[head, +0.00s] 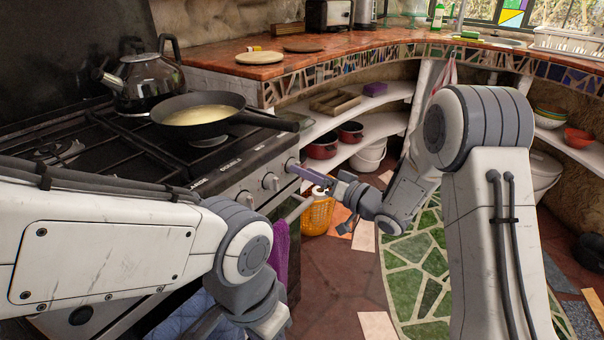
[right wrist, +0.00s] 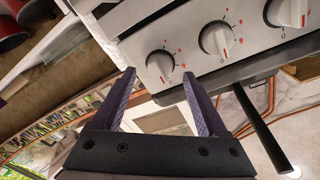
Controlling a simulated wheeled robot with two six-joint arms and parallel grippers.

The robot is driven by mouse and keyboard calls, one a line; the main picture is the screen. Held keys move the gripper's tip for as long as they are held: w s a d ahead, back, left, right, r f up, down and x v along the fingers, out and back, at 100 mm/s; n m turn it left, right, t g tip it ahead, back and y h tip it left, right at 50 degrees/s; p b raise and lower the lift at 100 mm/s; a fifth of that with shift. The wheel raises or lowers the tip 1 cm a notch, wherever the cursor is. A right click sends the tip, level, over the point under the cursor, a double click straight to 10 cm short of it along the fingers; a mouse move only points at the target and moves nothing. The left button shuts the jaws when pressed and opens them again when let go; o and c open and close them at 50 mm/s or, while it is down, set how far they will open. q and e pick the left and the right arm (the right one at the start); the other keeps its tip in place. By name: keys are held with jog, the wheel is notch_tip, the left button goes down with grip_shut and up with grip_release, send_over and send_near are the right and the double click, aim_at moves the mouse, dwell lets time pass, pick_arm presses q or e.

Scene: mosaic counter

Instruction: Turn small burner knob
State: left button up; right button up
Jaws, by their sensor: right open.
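The stove (head: 120,150) has a row of silver knobs on its front panel. The knob nearest its right corner (head: 291,165) also shows in the right wrist view (right wrist: 160,66), with the middle knob (right wrist: 215,38) and another knob (right wrist: 287,12) to its right. None is labelled clearly enough to tell which is the small burner's. My right gripper (right wrist: 158,78) is open and empty, its fingertips close in front of the corner knob, one to each side; contact cannot be told. In the head view my left arm crosses the stove front; its gripper is low and mostly hidden.
A frying pan (head: 200,121) stands on the hob, its handle reaching over the front edge near the knobs. A kettle (head: 147,78) stands behind it. A purple towel (head: 280,250) hangs at the oven front.

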jog(key=shift+x, duration=1.15)
grip_shut()
